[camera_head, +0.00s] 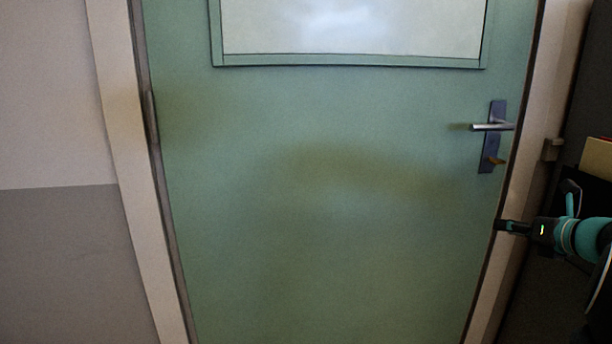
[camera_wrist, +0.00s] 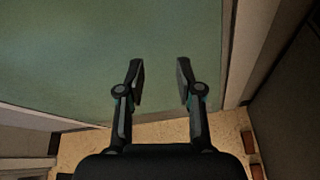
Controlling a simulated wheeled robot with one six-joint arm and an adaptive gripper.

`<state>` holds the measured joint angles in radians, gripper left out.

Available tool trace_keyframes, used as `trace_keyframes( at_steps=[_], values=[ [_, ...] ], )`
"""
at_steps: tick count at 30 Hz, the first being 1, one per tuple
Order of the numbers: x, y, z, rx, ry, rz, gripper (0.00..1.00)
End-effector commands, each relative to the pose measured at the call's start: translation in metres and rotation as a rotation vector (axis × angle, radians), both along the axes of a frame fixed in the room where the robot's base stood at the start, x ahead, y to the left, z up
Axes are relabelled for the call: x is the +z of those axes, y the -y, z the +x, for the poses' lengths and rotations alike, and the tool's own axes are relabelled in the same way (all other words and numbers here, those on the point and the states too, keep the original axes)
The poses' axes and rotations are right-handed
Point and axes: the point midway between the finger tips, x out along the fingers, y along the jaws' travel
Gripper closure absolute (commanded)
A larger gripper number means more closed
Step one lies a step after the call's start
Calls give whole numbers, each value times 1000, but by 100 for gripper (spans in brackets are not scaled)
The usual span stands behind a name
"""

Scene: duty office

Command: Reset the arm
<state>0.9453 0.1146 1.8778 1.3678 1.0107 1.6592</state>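My gripper (camera_head: 500,226) extends from the right edge in the head view, in front of the right edge of a green door and below its handle. In the wrist view my gripper (camera_wrist: 160,82) shows two dark fingers spread apart. Nothing is between them. The green door (camera_wrist: 80,50) fills most of the view behind the fingers. The rest of my arm (camera_head: 585,238) is partly cut off at the right of the head view.
The green door (camera_head: 320,200) looks shut in its pale frame (camera_head: 130,160). It has a window (camera_head: 350,28) and a metal lever handle (camera_head: 490,127). A dark piece of furniture (camera_head: 590,90) stands at the right. A two-tone wall (camera_head: 55,250) is at the left.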

Motion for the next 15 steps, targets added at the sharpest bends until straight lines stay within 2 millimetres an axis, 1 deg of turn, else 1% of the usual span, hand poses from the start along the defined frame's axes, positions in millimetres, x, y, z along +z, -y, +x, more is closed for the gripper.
trace_keyframes(
  at_steps=[1,3,5,6,8,11,14,15],
  values=[
    [-10,-12,-6,64,-29,-114,65],
    [-25,-28,-15,172,-69,-284,65],
    [-37,-44,-23,276,-98,-428,65],
    [-45,-56,-29,353,-115,-526,65],
    [-55,-74,-39,475,-136,-672,65],
    [-72,-105,-58,703,-156,-914,65],
    [-86,-138,-80,964,-155,-1157,65],
    [-92,-151,-90,1075,-147,-1254,65]
  ],
)
